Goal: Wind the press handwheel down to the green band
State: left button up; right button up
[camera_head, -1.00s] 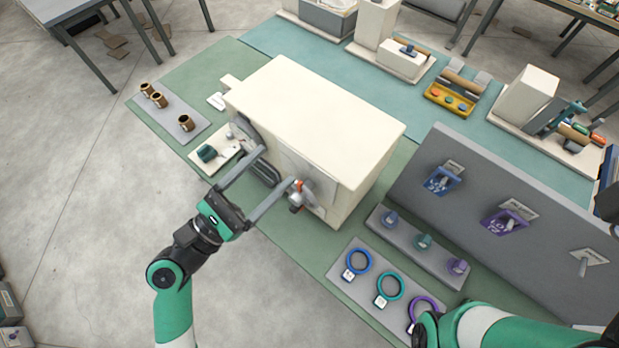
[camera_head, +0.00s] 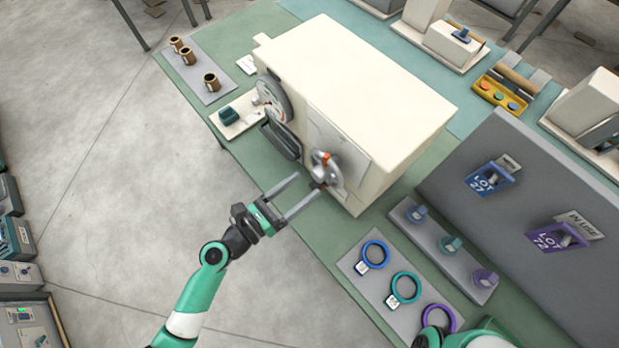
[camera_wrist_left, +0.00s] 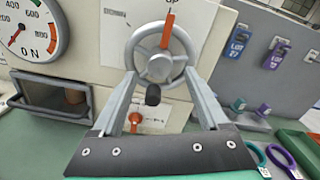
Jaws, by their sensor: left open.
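The press handwheel (camera_head: 325,170) is a grey spoked wheel on the front of the cream press (camera_head: 365,85). In the left wrist view the wheel (camera_wrist_left: 160,58) has an orange mark near its top and a dark knob (camera_wrist_left: 153,95) at its lower rim. My left gripper (camera_head: 309,183) is open in front of the wheel; its fingers appear to flank the knob in the wrist view, and contact cannot be told. A round dial (camera_head: 274,98) sits left of the wheel; it also shows in the wrist view (camera_wrist_left: 30,30). I cannot make out a green band. My right gripper's fingers are not visible.
A dark recessed tray (camera_wrist_left: 50,97) is below the dial. Coloured rings (camera_head: 403,288) lie on a grey board at the right front, near my right arm. A grey panel with lot tags (camera_head: 490,180) stands to the right. Several brown cups (camera_head: 211,82) stand at the left back.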

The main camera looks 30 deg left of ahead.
aim_at(315, 177)
pick_arm(q)
jog(key=shift+x, duration=1.6)
grip_shut()
